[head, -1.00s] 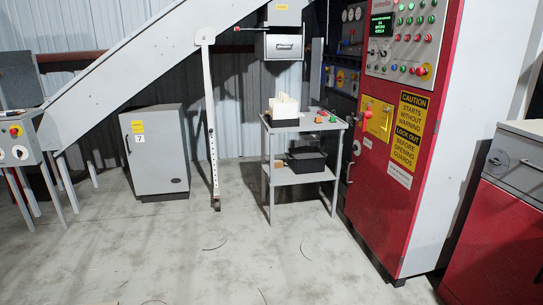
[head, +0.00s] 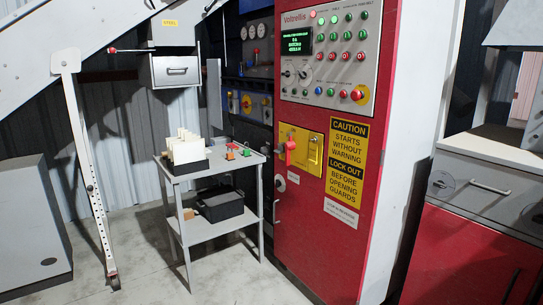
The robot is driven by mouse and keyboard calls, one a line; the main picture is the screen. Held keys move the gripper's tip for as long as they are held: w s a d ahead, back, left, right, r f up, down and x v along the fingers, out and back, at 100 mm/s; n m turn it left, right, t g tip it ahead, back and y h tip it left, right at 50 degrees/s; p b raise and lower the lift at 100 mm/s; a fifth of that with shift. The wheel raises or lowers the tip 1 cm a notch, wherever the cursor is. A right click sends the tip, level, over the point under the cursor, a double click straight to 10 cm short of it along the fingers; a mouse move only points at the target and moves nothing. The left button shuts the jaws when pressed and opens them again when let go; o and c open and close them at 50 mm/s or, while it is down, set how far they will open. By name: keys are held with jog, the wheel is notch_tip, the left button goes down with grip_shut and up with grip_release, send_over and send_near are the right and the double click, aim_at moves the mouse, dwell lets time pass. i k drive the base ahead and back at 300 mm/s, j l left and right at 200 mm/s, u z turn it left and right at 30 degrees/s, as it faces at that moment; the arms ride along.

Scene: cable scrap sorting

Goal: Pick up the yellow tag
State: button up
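I cannot make out a loose yellow tag for certain. A small grey cart (head: 205,172) carries a dark holder of upright cream cards (head: 187,147) on its top shelf. Small red-orange and green pieces (head: 231,153) lie to the right of the cards, too small to identify. A yellow plate (head: 312,152) with a red handle is on the front of the red control cabinet (head: 320,245). A small yellow label (head: 172,22) is above the grey drawer at the top. My gripper is not in view.
A black bin (head: 222,207) stands on the cart's lower shelf. A sloped grey chute with a white post (head: 88,170) is at the left, beside a grey cabinet (head: 30,225). A red and grey workbench (head: 470,250) is at the right. Floor before the cart is clear.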

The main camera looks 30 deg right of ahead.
aim_at(313, 154)
jog(key=i+z, duration=0.3)
jog(key=i, duration=0.25)
jog(key=i+j+z, duration=0.3)
jog(key=i, duration=0.2)
jog(key=i+z, duration=0.35)
jog(key=z, duration=0.15)
jog(key=i+j+z, duration=0.2)
jog(key=i+z, duration=0.25)
jog(key=i+j+z, duration=0.2)
jog(key=z, duration=0.3)
jog(key=i+j+z, duration=0.2)
jog(key=j+z, duration=0.3)
jog(key=i+j+z, duration=0.15)
jog(key=j, duration=0.2)
jog(key=i+j+z, duration=0.2)
jog(key=j, duration=0.2)
